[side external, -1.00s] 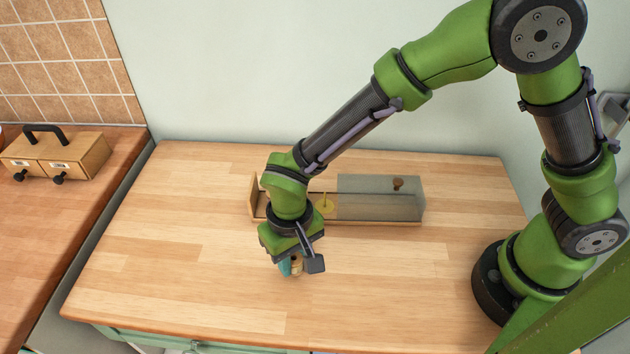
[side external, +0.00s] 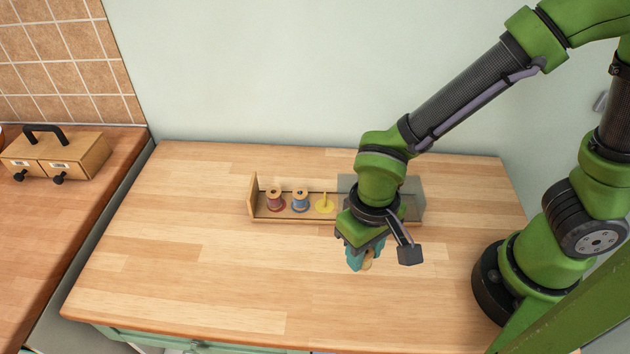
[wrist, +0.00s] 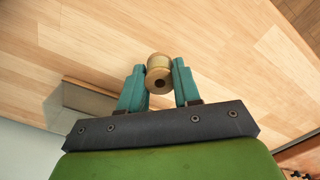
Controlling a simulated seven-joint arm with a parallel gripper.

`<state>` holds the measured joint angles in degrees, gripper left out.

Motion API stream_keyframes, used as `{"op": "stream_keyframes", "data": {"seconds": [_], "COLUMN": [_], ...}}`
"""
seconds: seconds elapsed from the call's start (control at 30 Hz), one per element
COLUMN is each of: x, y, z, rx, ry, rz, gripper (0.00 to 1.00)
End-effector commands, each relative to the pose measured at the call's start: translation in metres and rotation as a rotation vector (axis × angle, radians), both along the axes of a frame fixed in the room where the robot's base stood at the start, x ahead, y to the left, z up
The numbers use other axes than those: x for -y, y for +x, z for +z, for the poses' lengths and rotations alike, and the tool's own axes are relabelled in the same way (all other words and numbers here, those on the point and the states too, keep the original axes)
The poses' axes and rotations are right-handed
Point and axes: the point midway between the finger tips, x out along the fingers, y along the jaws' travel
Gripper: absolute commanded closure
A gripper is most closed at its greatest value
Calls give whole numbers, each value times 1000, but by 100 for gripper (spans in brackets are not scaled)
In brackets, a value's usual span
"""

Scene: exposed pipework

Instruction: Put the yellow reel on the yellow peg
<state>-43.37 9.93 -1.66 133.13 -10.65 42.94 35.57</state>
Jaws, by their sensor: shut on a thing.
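The yellow reel (wrist: 159,73), wooden with a pale yellow winding, is held between the teal fingers of my gripper (wrist: 160,80) in the wrist view. In the side view my gripper (side external: 361,262) is above the table, in front of the right part of the rack, and only a bit of the reel shows. The yellow peg (side external: 325,199) stands up from a yellow disc in the wooden rack (side external: 253,203), bare, to the left of and behind my gripper.
A red reel (side external: 275,200) and a blue reel (side external: 300,201) stand in the rack left of the yellow peg. A grey see-through cover (side external: 413,190) encloses the rack's right part, partly behind my arm. The front and left of the table (side external: 190,270) are clear.

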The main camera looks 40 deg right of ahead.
Motion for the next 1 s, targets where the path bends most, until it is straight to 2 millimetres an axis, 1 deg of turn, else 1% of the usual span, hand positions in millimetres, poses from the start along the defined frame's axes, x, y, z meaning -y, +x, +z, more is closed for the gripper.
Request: {"op": "stream_keyframes", "data": {"seconds": [0.03,0.1,0.2,0.27,0.33,0.37,0.47,0.5,0.57,0.6,0.7,0.8,0.83,0.9,1.0], "x": [7,15,22,24,24,24,22,23,25,28,37,46,49,53,57], "y": [-8,-16,-24,-23,-14,-8,24,40,64,79,112,137,143,152,159], "z": [2,3,4,5,9,12,24,30,39,45,59,70,73,77,81], "rx": [1,1,1,1,2,1,1,1,-1,0,0,0,0,0,-1], "ry": [1,1,1,1,2,2,3,3,2,2,1,1,1,0,0], "rz": [-1,-2,-4,-13,-42,-62,-147,-188,-252,-293,-385,-458,-475,-503,-524], "gripper": [96,96,96,96,96,96,96,96,96,96,96,96,96,96,96]}}
